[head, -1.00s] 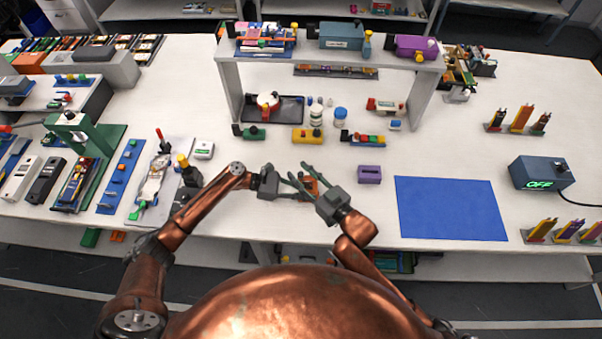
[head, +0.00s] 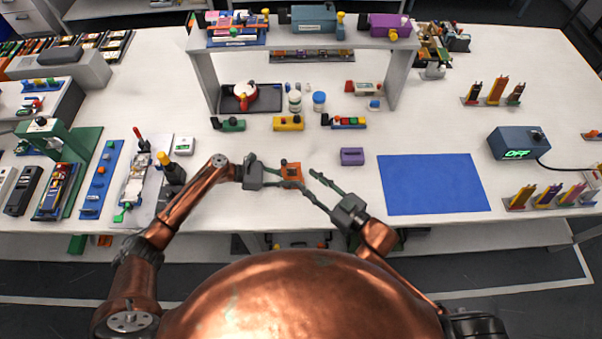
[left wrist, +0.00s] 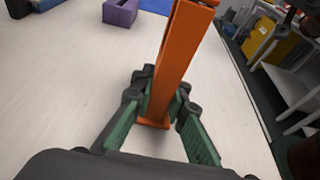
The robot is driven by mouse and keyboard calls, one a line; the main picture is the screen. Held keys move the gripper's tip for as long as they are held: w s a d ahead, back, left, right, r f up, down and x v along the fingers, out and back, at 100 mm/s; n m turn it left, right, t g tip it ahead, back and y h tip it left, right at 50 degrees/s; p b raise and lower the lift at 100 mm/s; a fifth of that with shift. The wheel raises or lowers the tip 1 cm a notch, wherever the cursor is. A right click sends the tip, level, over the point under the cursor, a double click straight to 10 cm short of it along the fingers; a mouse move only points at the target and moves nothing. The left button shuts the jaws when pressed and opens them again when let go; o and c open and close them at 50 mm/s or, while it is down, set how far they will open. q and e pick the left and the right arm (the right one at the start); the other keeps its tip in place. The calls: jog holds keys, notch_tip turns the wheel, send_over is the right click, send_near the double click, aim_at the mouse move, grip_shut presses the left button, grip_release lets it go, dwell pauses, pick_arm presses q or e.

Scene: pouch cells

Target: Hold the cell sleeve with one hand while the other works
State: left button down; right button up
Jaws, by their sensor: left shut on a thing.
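The orange cell sleeve (head: 291,172) is between the fingers of my left gripper (head: 282,173), just above the front part of the white table. In the left wrist view the sleeve (left wrist: 178,60) stands as a long orange bar, with the green fingers of my left gripper (left wrist: 158,103) closed on both sides of its lower part. My right gripper (head: 309,183) is to the right of the sleeve with its fingers spread. It is apart from the sleeve and nothing shows between its fingers.
A purple block (head: 352,156) and a blue mat (head: 435,200) lie to the right. A box reading OFF (head: 519,143) stands farther right. A white raised shelf (head: 300,38) spans the back, with small coloured fixtures before it. A green press (head: 80,150) stands at the left.

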dwell(0.4)
pick_arm(q)
jog(key=c, duration=1.8)
grip_release()
